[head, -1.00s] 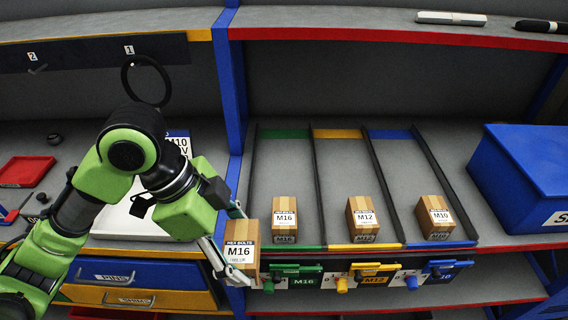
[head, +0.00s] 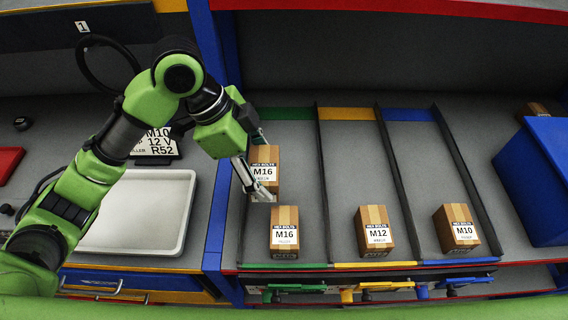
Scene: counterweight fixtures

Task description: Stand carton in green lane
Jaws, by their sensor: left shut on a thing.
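A brown M16 carton (head: 265,167) is held upright in my left gripper (head: 252,165), its fingers closed on the carton's left and back. The carton is over the green lane (head: 285,113), at the left of three lanes, just behind another M16 carton (head: 284,233) that stands at the lane's front. I cannot tell whether the held carton touches the lane floor or hovers above it. My right gripper is not in view.
An M12 carton (head: 374,230) stands in the yellow lane and an M10 carton (head: 456,228) in the blue lane. Dark dividers (head: 322,180) separate the lanes. A blue bin (head: 540,180) stands at the right, a pale tray (head: 137,212) at the left. The green lane's back is clear.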

